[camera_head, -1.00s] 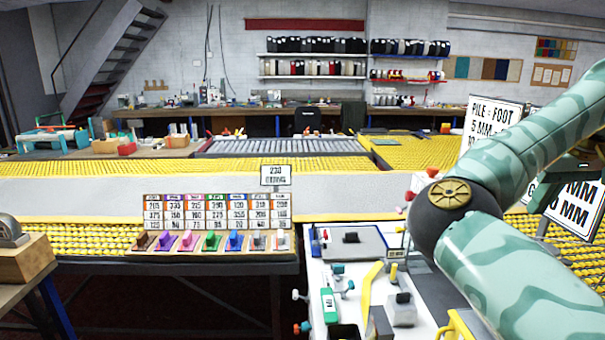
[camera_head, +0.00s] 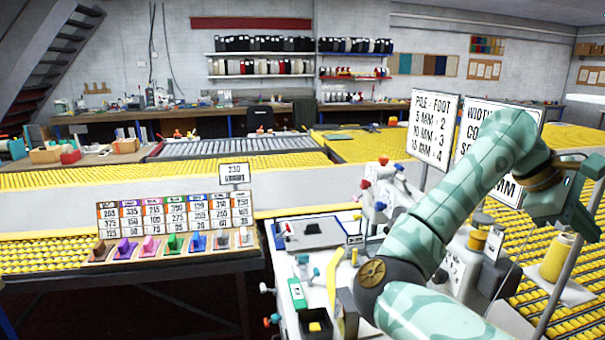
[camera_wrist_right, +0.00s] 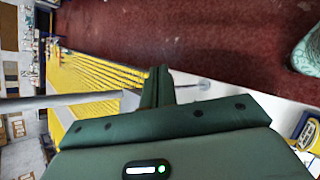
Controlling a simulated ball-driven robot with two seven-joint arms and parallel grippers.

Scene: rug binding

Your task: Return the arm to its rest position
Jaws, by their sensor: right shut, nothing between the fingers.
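My right arm (camera_head: 450,200), green with a wavy pattern, rises from the bottom of the head view and bends at a dark elbow joint. Its dark green gripper (camera_head: 590,228) hangs at the right edge, above the yellow roller bed. In the right wrist view the two fingers (camera_wrist_right: 158,75) are together with nothing between them. Red floor shows beyond them. My left gripper is in neither view.
A white machine table (camera_head: 318,265) with small tools stands left of the arm. Colored tabs (camera_head: 172,243) line a rack at left.

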